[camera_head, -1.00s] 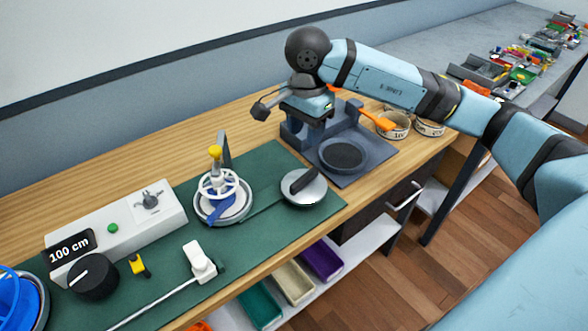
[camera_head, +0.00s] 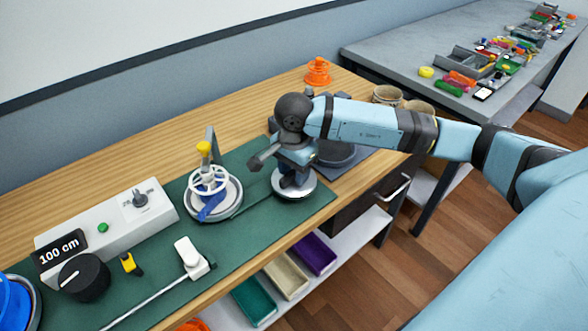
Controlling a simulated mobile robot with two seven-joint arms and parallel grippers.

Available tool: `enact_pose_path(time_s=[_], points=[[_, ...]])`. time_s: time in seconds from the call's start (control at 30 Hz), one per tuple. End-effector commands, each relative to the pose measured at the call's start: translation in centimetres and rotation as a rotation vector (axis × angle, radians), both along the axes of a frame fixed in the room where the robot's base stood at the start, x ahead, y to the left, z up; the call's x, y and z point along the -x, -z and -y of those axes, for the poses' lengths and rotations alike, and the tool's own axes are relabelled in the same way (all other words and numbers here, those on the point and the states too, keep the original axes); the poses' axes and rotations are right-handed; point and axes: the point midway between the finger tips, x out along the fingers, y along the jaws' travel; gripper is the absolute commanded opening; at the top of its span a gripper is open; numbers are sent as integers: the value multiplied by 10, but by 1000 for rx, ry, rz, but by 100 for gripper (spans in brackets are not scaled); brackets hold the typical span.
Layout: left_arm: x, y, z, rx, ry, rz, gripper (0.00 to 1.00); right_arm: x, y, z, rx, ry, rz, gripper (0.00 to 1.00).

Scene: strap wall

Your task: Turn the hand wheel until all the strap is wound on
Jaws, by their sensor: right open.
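The white spoked hand wheel (camera_head: 209,181) with a yellow knob (camera_head: 203,149) stands on a round silver base on the green mat (camera_head: 235,240). A piece of blue strap (camera_head: 211,207) shows under the wheel. A blue coil (camera_head: 12,302), cut off by the left edge, sits in a silver dish. My right gripper (camera_head: 292,181) is open and points down over a silver disc (camera_head: 296,193), to the right of the wheel and apart from it. It hides the dark bar on that disc; I cannot tell whether they touch. My left gripper is not in view.
A white box (camera_head: 115,228) with a display (camera_head: 61,249) reading "100 cm" and a black dial (camera_head: 84,277) stands left of the wheel. A white slider (camera_head: 195,258) on a rod lies in front. An orange cone-like object (camera_head: 317,71) stands at the back.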

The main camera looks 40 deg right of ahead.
Motion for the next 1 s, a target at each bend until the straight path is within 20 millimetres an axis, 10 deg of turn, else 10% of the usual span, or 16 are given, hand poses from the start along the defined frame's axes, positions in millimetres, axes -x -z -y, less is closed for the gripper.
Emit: enact_pose_path(time_s=[0.13,0.33,1.0], points=[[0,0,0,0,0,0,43,0,0,0,0,0,0,43],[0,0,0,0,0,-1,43,0,0,0,0,0,0,0],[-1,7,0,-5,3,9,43,0,1,0,0,234,0,0]])
